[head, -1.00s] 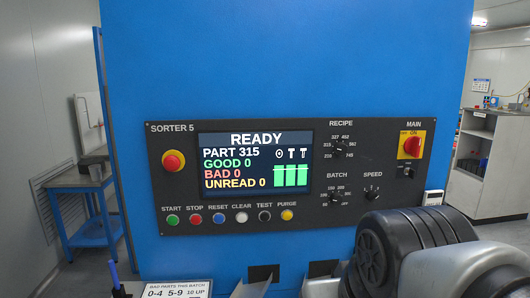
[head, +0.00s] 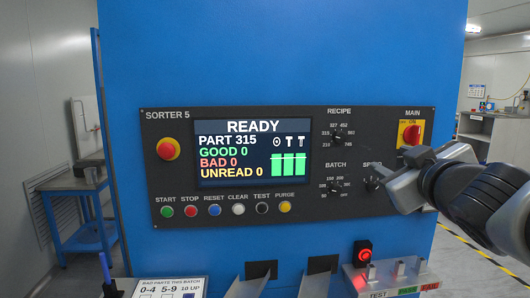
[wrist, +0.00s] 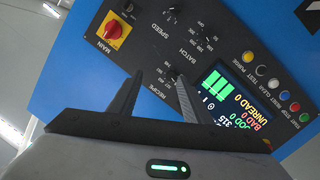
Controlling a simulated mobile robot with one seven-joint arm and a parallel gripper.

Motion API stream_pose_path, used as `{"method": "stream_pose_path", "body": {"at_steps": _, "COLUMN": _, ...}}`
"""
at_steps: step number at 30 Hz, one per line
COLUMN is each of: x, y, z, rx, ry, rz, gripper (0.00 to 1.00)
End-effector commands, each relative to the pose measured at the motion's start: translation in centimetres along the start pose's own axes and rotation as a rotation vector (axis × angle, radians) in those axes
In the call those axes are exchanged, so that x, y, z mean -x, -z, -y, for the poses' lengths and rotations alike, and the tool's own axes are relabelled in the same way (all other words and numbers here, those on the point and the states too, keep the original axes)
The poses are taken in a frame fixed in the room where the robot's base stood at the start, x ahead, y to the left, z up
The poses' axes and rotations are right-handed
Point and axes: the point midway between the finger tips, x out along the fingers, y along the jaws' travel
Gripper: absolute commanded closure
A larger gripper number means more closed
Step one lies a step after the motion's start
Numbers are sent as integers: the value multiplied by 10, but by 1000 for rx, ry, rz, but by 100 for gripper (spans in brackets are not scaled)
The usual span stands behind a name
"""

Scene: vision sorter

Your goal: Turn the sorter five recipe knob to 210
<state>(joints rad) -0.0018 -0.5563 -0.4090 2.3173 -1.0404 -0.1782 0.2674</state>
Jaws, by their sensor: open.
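The sorter five panel (head: 160,215) is black, on a blue cabinet. Its recipe knob (head: 338,134) is a small black dial at upper right of the screen, ringed by numbers, with 210 at lower left. The screen (head: 252,152) reads READY, PART 315. I cannot make out the knob's pointer clearly. My gripper (head: 392,172) is open and empty, in front of the panel's right part, right of and below the recipe knob in the head view. In the wrist view the recipe knob (wrist: 173,76) shows between the fingertips, nearer the right one; the fingers look apart from it.
The batch knob (head: 335,186) and speed knob (head: 372,183) sit below the recipe knob; my gripper is close to the speed knob. The red main switch (head: 411,133) is at upper right. A red-lit test stand (head: 363,254) and chutes lie below the panel.

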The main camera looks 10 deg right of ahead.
Motion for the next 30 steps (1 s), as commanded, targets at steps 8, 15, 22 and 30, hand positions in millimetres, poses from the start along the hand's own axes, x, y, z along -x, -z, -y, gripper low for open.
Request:
{"method": "stream_pose_path", "body": {"at_steps": 8, "x": -4, "y": 12, "z": 10, "rx": 187, "ry": 125, "rz": -211, "gripper": 56}}
{"method": "stream_pose_path", "body": {"at_steps": 15, "x": -31, "y": 17, "z": 17, "rx": 197, "ry": 136, "rz": -219, "gripper": 56}}
{"method": "stream_pose_path", "body": {"at_steps": 22, "x": -80, "y": 28, "z": 24, "rx": 198, "ry": 135, "rz": -217, "gripper": 56}}
{"method": "stream_pose_path", "body": {"at_steps": 30, "x": -135, "y": 40, "z": 32, "rx": 197, "ry": 134, "rz": -217, "gripper": 56}}
